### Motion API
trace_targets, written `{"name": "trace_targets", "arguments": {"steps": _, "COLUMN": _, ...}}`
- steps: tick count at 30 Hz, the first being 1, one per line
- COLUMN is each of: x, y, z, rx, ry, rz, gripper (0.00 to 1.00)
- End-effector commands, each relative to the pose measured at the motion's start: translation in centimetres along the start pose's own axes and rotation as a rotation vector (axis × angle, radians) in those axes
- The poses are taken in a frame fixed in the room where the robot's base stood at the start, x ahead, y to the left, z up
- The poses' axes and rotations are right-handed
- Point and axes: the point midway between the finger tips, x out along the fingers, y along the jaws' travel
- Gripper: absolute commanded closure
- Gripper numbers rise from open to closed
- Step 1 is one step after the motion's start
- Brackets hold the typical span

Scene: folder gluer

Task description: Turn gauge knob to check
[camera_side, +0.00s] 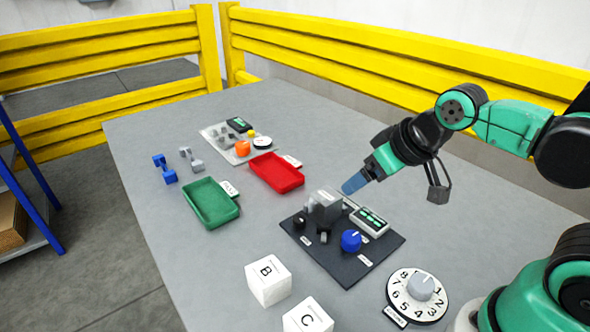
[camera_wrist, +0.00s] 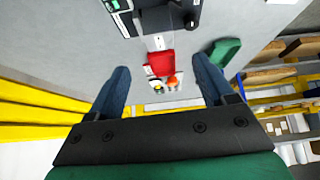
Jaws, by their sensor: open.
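A dark board (camera_side: 330,262) on the grey table carries a blue knob (camera_side: 351,240), a grey block-shaped device (camera_side: 324,207), a small black knob (camera_side: 299,222) and a white box with a green display (camera_side: 369,222). A white dial with numbers and a grey knob (camera_side: 421,286) lies at the front right. I cannot read the labels, so which one is the gauge knob is unclear. My gripper (camera_side: 348,188) is above the table behind the board, touching nothing. In the wrist view its blue fingers (camera_wrist: 161,64) are apart and empty; part of the board (camera_wrist: 160,18) shows at the top.
Blocks B (camera_side: 268,280) and C (camera_side: 307,318) stand at the front. A green tray (camera_side: 211,203) and a red tray (camera_side: 276,172) lie beyond the board. Grey and blue dumbbell-shaped parts (camera_side: 165,168) lie at left. Yellow rails (camera_side: 100,55) stand behind.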

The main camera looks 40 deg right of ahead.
Motion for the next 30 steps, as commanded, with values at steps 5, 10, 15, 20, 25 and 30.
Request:
{"name": "trace_targets", "arguments": {"steps": 5, "x": 1.5, "y": -0.6, "z": 0.5, "rx": -0.137, "ry": -0.177, "rz": -0.020, "gripper": 0.25}}
{"name": "trace_targets", "arguments": {"steps": 10, "x": 3.4, "y": -1.2, "z": 1.8, "rx": -0.305, "ry": -0.389, "rz": -0.064, "gripper": 0.25}}
{"name": "trace_targets", "arguments": {"steps": 15, "x": 4.6, "y": -1.6, "z": 2.9, "rx": -0.413, "ry": -0.528, "rz": -0.105, "gripper": 0.25}}
{"name": "trace_targets", "arguments": {"steps": 20, "x": 5.2, "y": -1.7, "z": 3.5, "rx": -0.445, "ry": -0.572, "rz": -0.120, "gripper": 0.25}}
{"name": "trace_targets", "arguments": {"steps": 25, "x": 6.4, "y": -1.7, "z": 4.2, "rx": -0.444, "ry": -0.572, "rz": -0.120, "gripper": 0.25}}
{"name": "trace_targets", "arguments": {"steps": 30, "x": 8.0, "y": -1.6, "z": 5.2, "rx": -0.443, "ry": -0.571, "rz": -0.119, "gripper": 0.25}}
